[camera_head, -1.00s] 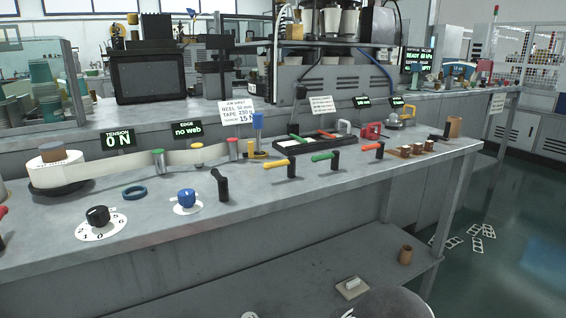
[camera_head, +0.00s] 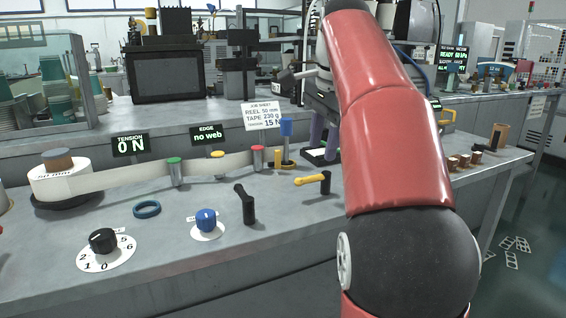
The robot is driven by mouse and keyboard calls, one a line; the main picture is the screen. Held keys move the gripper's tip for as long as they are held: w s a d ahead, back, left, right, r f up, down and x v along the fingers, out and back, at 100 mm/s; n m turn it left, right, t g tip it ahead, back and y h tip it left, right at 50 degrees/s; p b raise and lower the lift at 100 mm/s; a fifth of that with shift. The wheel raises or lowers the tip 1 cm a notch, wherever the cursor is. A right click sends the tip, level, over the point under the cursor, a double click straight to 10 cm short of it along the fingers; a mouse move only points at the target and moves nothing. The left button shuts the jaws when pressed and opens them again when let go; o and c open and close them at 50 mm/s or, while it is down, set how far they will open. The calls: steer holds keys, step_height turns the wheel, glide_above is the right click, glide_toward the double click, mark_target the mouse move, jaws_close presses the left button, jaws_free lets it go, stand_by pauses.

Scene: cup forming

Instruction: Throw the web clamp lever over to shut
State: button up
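The web is a pale tape (camera_head: 130,176) running from the white reel (camera_head: 62,178) past posts with green, yellow and red tops. At its right end stands an upright blue-handled lever (camera_head: 286,130) on a yellow base; it looks like the web clamp lever, but no label confirms this. A black lever (camera_head: 246,203) and a lever with a yellow handle (camera_head: 313,181) stand nearer the front. My gripper (camera_head: 325,140) hangs just right of the blue lever, apart from it in the picture, partly hidden by my red arm. Its two purplish fingers look apart, with nothing visible between them.
A black-knob dial (camera_head: 103,241), a blue knob (camera_head: 206,220) and a blue ring (camera_head: 147,209) sit on the bench front. Displays read tension 0 N (camera_head: 130,145) and no web (camera_head: 208,134). My arm covers the bench's middle right. Copper-brown pieces (camera_head: 465,161) lie beyond it.

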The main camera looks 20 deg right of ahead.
mark_target(315, 178)
steer(key=shift+m, duration=0.4)
steer(key=shift+w+b+x, duration=0.2)
steer(key=shift+b+x, duration=0.05)
steer(key=shift+x, duration=1)
steer(key=shift+w+b+x, duration=0.2)
steer(key=shift+x, duration=1.05)
steer(key=shift+w+b+x, duration=0.25)
steer(key=shift+x, duration=0.95)
steer(key=shift+d+r, duration=0.1)
jaws_close()
